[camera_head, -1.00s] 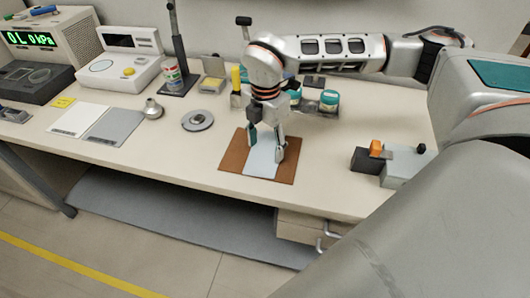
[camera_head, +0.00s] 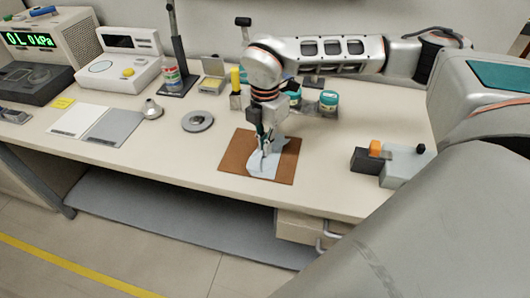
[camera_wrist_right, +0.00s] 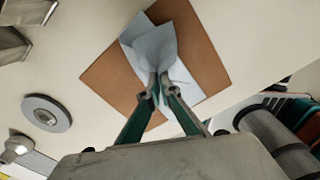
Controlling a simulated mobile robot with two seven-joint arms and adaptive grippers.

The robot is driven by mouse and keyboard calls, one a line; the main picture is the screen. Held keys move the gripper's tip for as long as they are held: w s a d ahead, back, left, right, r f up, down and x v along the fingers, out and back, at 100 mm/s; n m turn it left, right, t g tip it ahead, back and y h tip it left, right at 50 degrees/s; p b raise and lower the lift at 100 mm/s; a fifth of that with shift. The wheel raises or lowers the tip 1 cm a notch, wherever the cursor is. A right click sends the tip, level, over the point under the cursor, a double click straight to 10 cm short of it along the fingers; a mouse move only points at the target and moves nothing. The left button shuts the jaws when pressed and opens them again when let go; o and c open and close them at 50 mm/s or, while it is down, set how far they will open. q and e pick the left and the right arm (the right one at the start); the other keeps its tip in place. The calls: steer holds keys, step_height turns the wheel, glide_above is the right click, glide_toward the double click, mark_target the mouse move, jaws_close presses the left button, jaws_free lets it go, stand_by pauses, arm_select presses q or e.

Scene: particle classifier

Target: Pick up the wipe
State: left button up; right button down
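The wipe (camera_head: 260,169) is a pale blue-white cloth on a brown mat (camera_head: 232,165) on the bench. My right gripper (camera_head: 266,152) points down over the mat. Its fingers are closed together on the wipe, which is bunched up between them. In the right wrist view the fingertips (camera_wrist_right: 157,88) pinch the wipe (camera_wrist_right: 155,47), and its folds rise around the tips. Part of the wipe still appears to lie on the mat (camera_wrist_right: 112,78). My left gripper is not in view.
A grey metal disc (camera_head: 198,121) lies left of the mat. Jars with teal lids (camera_head: 329,101) stand behind the arm. A grey block device with an orange part (camera_head: 375,147) sits to the right. The bench front is clear.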

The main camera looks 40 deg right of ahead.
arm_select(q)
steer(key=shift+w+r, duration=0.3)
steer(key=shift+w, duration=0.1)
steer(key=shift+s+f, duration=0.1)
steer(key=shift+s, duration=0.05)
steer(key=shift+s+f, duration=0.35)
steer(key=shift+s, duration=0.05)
arm_select(e)
steer(key=shift+r+p, duration=0.35)
steer(key=shift+r, duration=0.1)
arm_select(q)
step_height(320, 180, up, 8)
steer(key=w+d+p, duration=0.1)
steer(key=p, duration=0.6)
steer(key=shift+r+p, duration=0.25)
steer(key=shift+p, duration=0.1)
arm_select(e)
step_height(320, 180, up, 11)
steer(key=shift+r, duration=0.1)
